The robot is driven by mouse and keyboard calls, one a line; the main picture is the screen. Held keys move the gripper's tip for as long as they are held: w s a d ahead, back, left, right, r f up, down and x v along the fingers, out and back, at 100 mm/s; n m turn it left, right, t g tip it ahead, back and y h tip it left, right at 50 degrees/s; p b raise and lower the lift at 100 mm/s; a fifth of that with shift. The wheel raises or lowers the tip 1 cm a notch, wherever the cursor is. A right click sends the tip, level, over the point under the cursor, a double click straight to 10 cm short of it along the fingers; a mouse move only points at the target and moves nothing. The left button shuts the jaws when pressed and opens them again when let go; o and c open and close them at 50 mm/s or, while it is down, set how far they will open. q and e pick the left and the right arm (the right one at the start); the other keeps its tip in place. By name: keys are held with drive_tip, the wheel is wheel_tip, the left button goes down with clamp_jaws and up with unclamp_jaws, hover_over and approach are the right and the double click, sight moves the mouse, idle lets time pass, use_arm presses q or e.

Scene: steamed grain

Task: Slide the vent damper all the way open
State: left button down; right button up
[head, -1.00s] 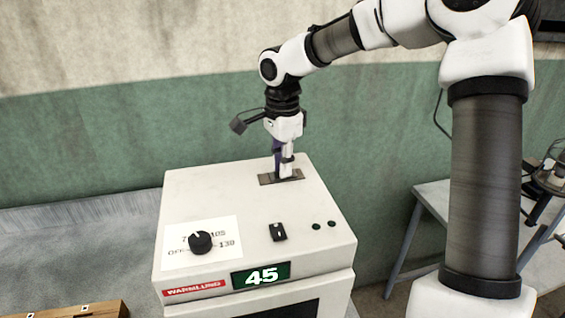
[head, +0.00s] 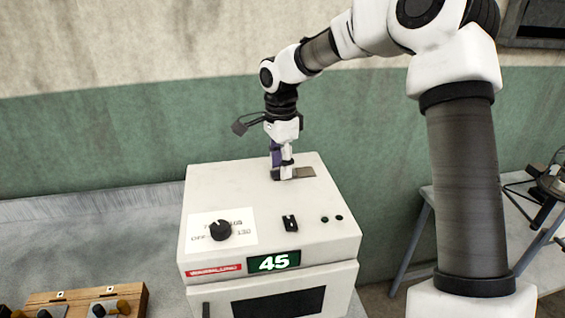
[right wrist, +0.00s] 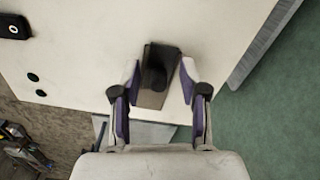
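The vent damper is a dark slide with a raised black knob (right wrist: 155,76) on a narrow plate in the top of the white oven (head: 235,180). In the right wrist view the dark part lies toward the plate's upper end, and a brownish strip (right wrist: 151,99) shows at the lower end. In the head view that strip (head: 304,172) shows right of my gripper. My right gripper (head: 283,177) points down at the damper. In the right wrist view its fingers (right wrist: 158,76) are apart on both sides of the knob, with gaps visible. My left gripper is out of view.
The oven's top has a round dial (head: 220,230), a black switch (head: 290,222) and two small dark buttons; its display (head: 274,262) reads 45. A wooden box (head: 70,297) with knobs lies at lower left. A side table (head: 520,225) stands at right.

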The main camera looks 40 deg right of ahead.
wheel_tip(320, 180, up, 12)
idle(0.5)
drive_tip(key=shift+w, duration=0.1)
